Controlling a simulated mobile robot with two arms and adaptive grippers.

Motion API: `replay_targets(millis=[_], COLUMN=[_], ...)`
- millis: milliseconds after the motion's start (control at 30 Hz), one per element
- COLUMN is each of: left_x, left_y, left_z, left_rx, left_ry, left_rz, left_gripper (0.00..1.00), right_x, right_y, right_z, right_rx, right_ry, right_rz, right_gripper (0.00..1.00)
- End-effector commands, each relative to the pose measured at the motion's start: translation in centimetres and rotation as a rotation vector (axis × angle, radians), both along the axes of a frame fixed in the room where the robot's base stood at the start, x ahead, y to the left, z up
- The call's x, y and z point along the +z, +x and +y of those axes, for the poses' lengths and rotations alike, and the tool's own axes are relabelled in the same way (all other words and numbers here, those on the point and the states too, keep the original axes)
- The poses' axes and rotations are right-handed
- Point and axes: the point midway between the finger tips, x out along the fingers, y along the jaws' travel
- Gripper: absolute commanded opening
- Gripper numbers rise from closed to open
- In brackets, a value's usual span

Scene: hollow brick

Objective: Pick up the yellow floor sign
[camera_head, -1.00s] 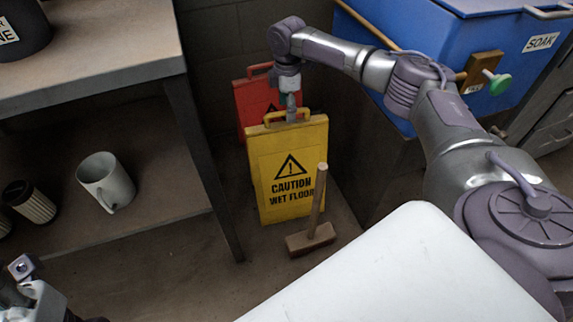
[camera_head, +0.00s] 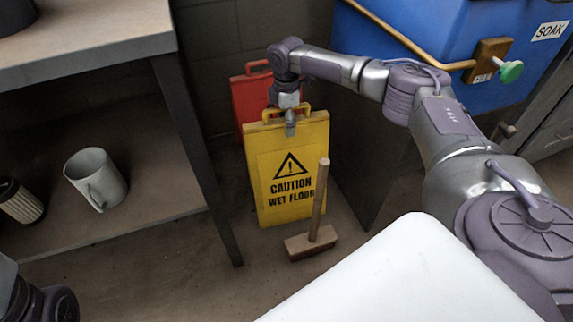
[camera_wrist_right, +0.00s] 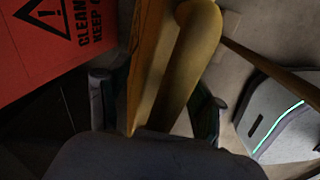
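The yellow floor sign (camera_head: 288,170) stands upright on the floor in the head view, with a warning triangle and "CAUTION WET FLOOR" on its front. Its yellow handle (camera_head: 287,113) is at the top. My right gripper (camera_head: 290,128) points down at this handle. In the right wrist view the handle (camera_wrist_right: 188,65) runs between the two fingers of my right gripper (camera_wrist_right: 155,108). The fingers stand apart on either side of it, with gaps showing. Of my left arm only a dark part shows at the lower left; its gripper is out of view.
A red sign (camera_head: 250,97) stands close behind the yellow one. A wooden-handled brush (camera_head: 312,243) stands right in front. A metal shelf (camera_head: 120,222) with a white mug (camera_head: 96,180) is left. A blue tub (camera_head: 450,50) is right, above a dark cabinet side.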

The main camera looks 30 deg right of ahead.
Motion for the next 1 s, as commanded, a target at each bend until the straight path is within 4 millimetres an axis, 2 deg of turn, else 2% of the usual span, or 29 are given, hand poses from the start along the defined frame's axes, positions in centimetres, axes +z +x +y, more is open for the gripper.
replay_targets(millis=[33,367,800,1000], left_x=[0.0,0.0,0.1,0.5], left_y=[0.0,0.0,0.0,-0.1], left_z=[0.0,0.0,0.0,0.1], left_rx=[0.000,0.000,-0.001,-0.002], left_ry=[0.000,0.000,0.000,-0.005], left_rz=[0.000,0.000,0.000,0.002], left_gripper=[0.40,0.40,0.40,0.40], right_x=[0.0,0.0,0.2,1.7], right_y=[0.0,0.0,0.1,0.1], right_z=[0.0,0.0,0.0,0.0], right_rx=[0.000,0.000,0.000,0.000], right_ry=[0.000,0.000,0.001,0.001], right_rz=[0.000,0.000,-0.003,-0.003], right_gripper=[0.55,0.00,0.00,0.00])
